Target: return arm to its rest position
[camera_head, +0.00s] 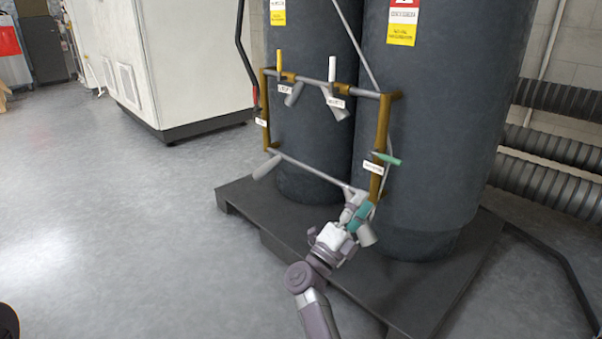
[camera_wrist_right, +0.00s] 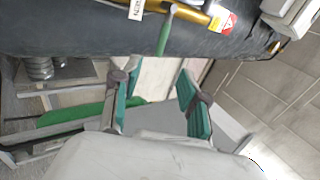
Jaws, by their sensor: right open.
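My right gripper (camera_head: 354,208) is near the lower right corner of the pipe frame (camera_head: 383,130) on the front of the dark tanks. In the right wrist view my right gripper (camera_wrist_right: 155,100) is open, with two green-padded fingers apart and nothing between them. A green valve handle (camera_head: 386,158) sits on the right upright of the frame, above the gripper; in the right wrist view the green handle (camera_wrist_right: 165,32) shows above the fingers. Whether the gripper touches the pipe cannot be told. My left gripper is not in view.
Two tall dark tanks (camera_head: 430,120) stand on a black pallet (camera_head: 240,200). Yellow (camera_head: 279,62) and white (camera_head: 332,68) valve handles are on the frame's top pipe. A white cabinet (camera_head: 190,60) stands behind left. Ribbed ducts (camera_head: 560,145) are at right. The floor (camera_head: 110,240) at left is clear.

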